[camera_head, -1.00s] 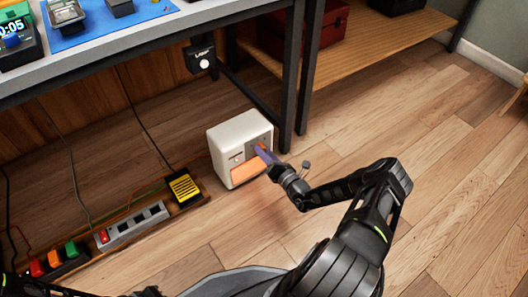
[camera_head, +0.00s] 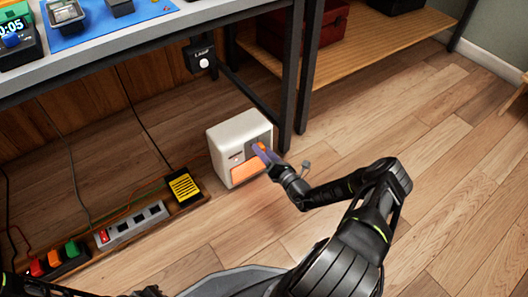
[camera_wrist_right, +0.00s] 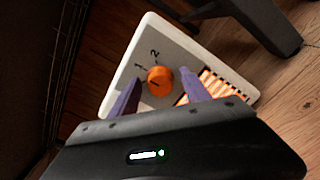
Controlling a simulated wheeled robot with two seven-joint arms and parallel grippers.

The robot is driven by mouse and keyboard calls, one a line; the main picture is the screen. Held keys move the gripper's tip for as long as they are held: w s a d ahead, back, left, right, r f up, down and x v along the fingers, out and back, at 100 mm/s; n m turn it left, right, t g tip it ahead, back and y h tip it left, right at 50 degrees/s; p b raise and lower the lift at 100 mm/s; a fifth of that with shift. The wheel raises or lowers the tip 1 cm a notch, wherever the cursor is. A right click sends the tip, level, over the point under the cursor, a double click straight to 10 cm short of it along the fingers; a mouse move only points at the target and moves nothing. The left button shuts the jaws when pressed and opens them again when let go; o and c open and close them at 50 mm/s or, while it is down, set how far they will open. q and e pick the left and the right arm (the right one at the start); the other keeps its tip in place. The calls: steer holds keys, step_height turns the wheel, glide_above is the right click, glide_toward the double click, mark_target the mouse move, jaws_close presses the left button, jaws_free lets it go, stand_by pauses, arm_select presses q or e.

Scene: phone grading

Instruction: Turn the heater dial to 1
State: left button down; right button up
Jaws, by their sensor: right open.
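The heater (camera_head: 238,135) is a white box on the floor under the workbench, with an orange glowing grille (camera_head: 246,170) on its front. In the right wrist view its orange dial (camera_wrist_right: 160,81) sits on a grey panel (camera_wrist_right: 180,58) with the marks 1 and 2 beside it. My right gripper (camera_head: 262,152) is at the heater's front. In the right wrist view its two purple fingers (camera_wrist_right: 158,88) are open, one on each side of the dial; I cannot tell whether they touch it. Only a small part of my left arm shows at the bottom of the head view.
A power strip (camera_head: 133,226) and a yellow-black box (camera_head: 184,187) lie left of the heater. A dark table leg (camera_head: 291,100) stands close behind it on the right. The workbench top (camera_head: 150,40) overhangs. The wooden floor (camera_head: 430,150) at the right is clear.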

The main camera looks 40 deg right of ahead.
steer(key=s+p, duration=0.3)
steer(key=s, duration=0.4)
steer(key=shift+s, duration=0.4)
steer(key=shift+a+r, duration=0.1)
